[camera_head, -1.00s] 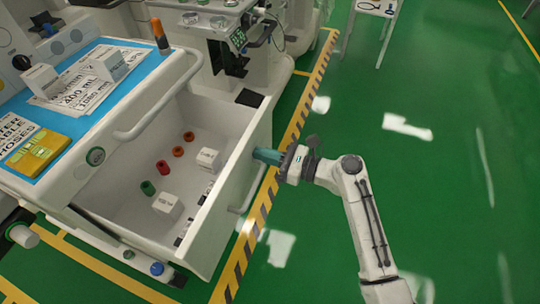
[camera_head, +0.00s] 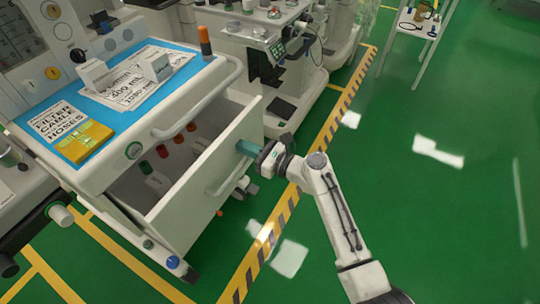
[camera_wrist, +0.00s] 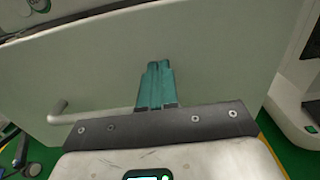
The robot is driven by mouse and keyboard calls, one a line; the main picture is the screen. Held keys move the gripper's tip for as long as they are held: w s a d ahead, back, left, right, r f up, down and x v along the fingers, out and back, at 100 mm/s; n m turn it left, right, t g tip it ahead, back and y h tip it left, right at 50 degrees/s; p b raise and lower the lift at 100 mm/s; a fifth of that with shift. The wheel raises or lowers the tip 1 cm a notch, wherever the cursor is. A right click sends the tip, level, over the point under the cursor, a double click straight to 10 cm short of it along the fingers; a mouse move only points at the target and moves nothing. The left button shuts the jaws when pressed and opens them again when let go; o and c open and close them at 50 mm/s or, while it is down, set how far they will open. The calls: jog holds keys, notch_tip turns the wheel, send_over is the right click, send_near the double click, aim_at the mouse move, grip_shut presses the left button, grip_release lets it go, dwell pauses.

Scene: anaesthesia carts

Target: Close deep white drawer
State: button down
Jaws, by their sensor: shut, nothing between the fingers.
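The deep white drawer (camera_head: 205,190) is partly open, sticking out of the cart below its blue top. Its front panel faces my arm and carries a bar handle (camera_head: 228,180). My gripper (camera_head: 246,148) is shut and empty, its teal fingers against or very near the outer face of the panel, above and beyond the handle. In the wrist view the shut fingers (camera_wrist: 157,85) point at the flat panel (camera_wrist: 210,60), with the handle (camera_wrist: 60,114) at lower left. Whether the tips touch is hard to tell. Red and orange rolls (camera_head: 162,151) lie inside the drawer.
The cart's blue top (camera_head: 110,95) holds white boxes, printed sheets and a yellow pack (camera_head: 84,141). A rail (camera_head: 205,103) runs above the drawer. Another machine (camera_head: 265,40) stands behind.

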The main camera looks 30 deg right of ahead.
jog(key=b+x, duration=0.3)
jog(key=x, duration=1.1)
jog(key=shift+b, duration=0.3)
jog(key=shift+w+a+r, duration=0.1)
jog(key=shift+w+r, duration=0.05)
jog(key=shift+r, duration=0.1)
